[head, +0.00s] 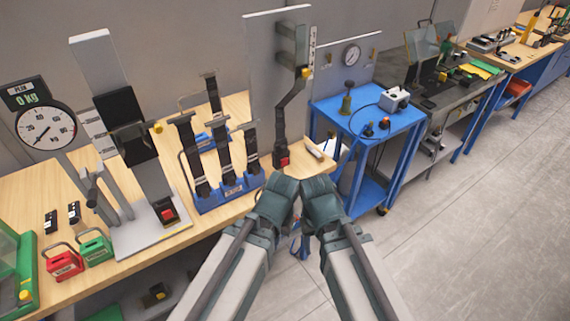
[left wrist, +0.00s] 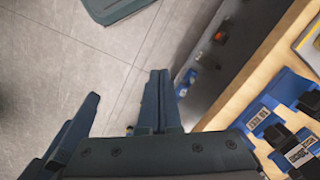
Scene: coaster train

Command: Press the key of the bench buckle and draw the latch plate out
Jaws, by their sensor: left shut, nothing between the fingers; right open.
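Two buckles with red keys show in the head view. One buckle (head: 282,161) stands at the bench's right end, with a dark strap (head: 280,118) rising from it to an upright grey panel. The other buckle (head: 168,213) sits on a pale base plate before a black-and-grey stand. I cannot tell which is the bench buckle; the latch plates are too small to make out. My left gripper (left wrist: 160,100) is shut and empty. My right gripper (head: 301,245) is open and empty; its fingers also show in the left wrist view (left wrist: 72,138). Both hang below the bench's front edge, away from both buckles.
The wooden bench (head: 235,208) also carries a blue rack (head: 230,193) with several black straps, a round dial (head: 45,128), and red (head: 64,263) and green (head: 95,248) blocks. A blue cart (head: 375,128) stands to the right. The floor on the right is clear.

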